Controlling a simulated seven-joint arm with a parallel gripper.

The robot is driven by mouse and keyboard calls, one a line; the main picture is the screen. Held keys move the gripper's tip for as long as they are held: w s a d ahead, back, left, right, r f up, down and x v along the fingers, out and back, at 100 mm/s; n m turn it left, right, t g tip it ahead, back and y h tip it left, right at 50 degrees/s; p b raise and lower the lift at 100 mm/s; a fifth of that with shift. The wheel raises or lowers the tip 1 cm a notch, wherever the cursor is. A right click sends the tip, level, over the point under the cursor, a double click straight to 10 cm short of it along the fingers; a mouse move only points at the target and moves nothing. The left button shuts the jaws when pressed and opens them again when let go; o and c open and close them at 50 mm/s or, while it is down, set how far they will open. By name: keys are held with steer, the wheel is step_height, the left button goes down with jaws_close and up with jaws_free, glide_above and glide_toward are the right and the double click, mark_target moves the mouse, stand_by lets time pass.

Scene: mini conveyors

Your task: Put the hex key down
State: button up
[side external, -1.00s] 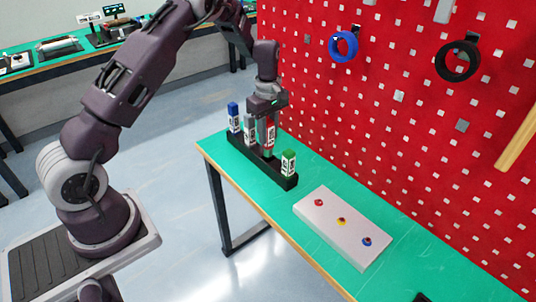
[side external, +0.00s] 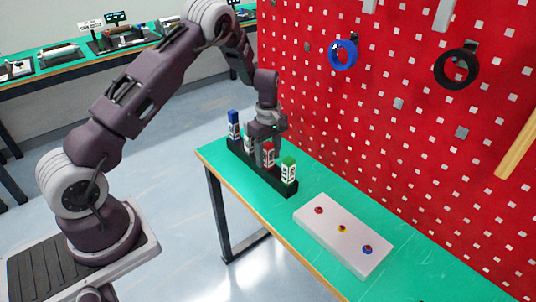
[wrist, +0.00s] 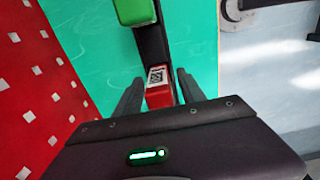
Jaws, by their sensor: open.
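A red-capped piece with a white label (side external: 268,156), which I take for the hex key, stands upright in the black rack (side external: 279,184) on the green table. Its lower part is hidden in the rack. My gripper (side external: 267,141) points down over it. In the wrist view my gripper (wrist: 159,88) is open, one finger on each side of the red piece (wrist: 159,96); no clear contact shows. The green-capped piece (side external: 289,170) stands at the rack's near end, the blue one (side external: 233,124) at its far end. A grey piece between them is partly hidden by my gripper.
A pale block (side external: 343,234) with red, yellow and blue buttons lies to the right of the rack. A red pegboard (side external: 400,130) rises behind, with a blue ring (side external: 343,54) and a black ring (side external: 457,66) hanging on it. The table edge is close at the left.

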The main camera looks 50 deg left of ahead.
step_height(320, 180, up, 11)
steer(key=shift+r, duration=0.15)
steer(key=shift+d+r, duration=0.1)
steer(key=shift+r, duration=0.65)
steer(key=s+d+r+m+t, duration=0.1)
steer(key=s+d+r+m, duration=0.4)
steer(key=r, duration=0.3)
steer(key=s+d+r+m+t, duration=0.2)
steer(key=s+d+r+m, duration=0.15)
steer(key=s+r, duration=0.45)
steer(key=s+d+m+t, duration=0.2)
steer(key=s+d+m, duration=0.3)
steer(key=s, duration=1.3)
steer(key=m, duration=0.4)
steer(key=shift+s+d+t, duration=0.2)
steer(key=shift+t, duration=0.1)
